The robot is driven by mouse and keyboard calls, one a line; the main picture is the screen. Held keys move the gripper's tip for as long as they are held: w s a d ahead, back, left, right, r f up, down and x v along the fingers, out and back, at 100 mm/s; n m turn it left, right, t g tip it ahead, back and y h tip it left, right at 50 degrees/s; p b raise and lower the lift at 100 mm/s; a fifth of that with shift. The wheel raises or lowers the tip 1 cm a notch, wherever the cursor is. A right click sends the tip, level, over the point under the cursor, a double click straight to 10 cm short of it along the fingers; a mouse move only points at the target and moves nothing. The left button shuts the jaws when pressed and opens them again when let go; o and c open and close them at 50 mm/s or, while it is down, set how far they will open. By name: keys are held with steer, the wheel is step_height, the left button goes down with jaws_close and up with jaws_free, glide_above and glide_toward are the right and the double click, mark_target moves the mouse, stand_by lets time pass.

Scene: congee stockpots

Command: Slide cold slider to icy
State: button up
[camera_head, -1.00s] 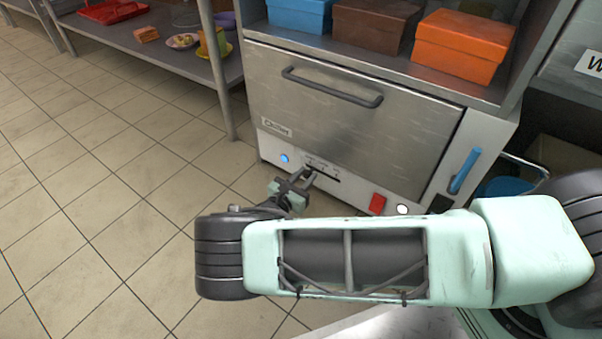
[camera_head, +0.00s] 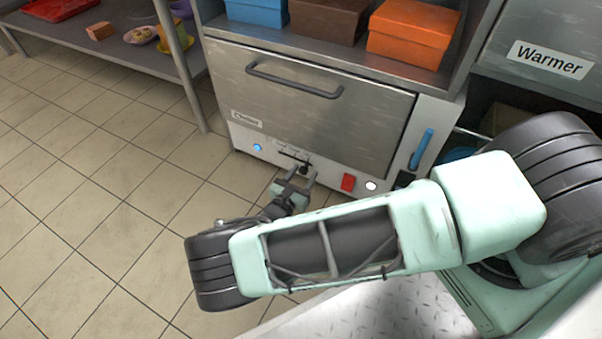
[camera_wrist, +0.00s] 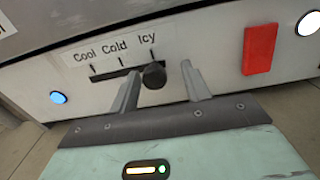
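The cold slider has a dark round knob (camera_wrist: 154,75) on a short horizontal slot (camera_wrist: 112,75) low on the chiller's front (camera_head: 315,110). In the wrist view a label strip (camera_wrist: 115,47) reads Cool, Cold, Icy from left to right. The knob sits at the slot's right end, under the Icy mark. My gripper (camera_wrist: 160,72) is open, with one finger on each side of the knob. A gap shows between the knob and the right finger; the left finger is closer. In the head view my gripper (camera_head: 305,173) is at the slot's right end.
A blue round light (camera_wrist: 58,97) is left of the slot. A red switch (camera_wrist: 260,49) and a white round light (camera_wrist: 308,23) are to the right. A blue handle (camera_head: 421,149) is farther right. The tiled floor (camera_head: 100,200) at left is clear.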

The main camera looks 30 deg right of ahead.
steer(key=shift+a+r, duration=0.1)
steer(key=shift+a, duration=0.1)
steer(key=p+v, duration=0.4)
steer(key=v, duration=1.3)
steer(key=shift+s, duration=0.1)
